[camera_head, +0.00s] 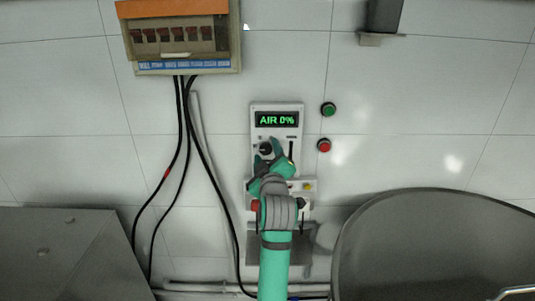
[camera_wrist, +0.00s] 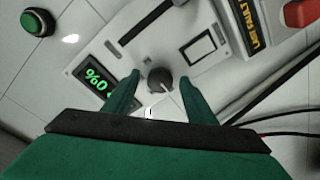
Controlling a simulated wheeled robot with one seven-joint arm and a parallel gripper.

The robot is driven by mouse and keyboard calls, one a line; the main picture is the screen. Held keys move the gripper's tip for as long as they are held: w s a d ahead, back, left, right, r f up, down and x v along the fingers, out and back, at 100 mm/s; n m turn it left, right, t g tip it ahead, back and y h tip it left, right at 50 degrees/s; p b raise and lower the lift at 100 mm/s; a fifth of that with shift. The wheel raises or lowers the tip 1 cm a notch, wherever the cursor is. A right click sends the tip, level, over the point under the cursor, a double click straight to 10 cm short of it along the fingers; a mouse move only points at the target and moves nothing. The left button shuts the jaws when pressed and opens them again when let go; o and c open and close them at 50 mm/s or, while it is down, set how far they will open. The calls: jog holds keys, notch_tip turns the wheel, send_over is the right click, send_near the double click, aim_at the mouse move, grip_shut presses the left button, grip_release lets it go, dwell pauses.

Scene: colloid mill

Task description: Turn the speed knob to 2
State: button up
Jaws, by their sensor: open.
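The speed knob (camera_wrist: 160,81) is a small dark round knob on a white control panel (camera_head: 287,107). In the wrist view it sits between the two fingertips of my gripper (camera_wrist: 158,88), with a gap on each side. The fingers are open and do not visibly touch it. In the head view my gripper (camera_head: 266,150) is in front of the panel, just below the display, and hides part of the panel face. The green display (camera_head: 277,120) reads "AIR 0%"; it also shows turned round in the wrist view (camera_wrist: 96,87). The knob's setting marks cannot be read.
A green button (camera_head: 328,109) and a red button (camera_head: 324,145) are on the wall right of the panel. A breaker box (camera_head: 185,65) with hanging black cables is at upper left. A grey cabinet (camera_head: 65,255) and a large round vessel (camera_head: 440,245) flank my arm.

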jog(key=shift+w, duration=0.25)
jog(key=c, duration=1)
jog(key=shift+c, duration=0.2)
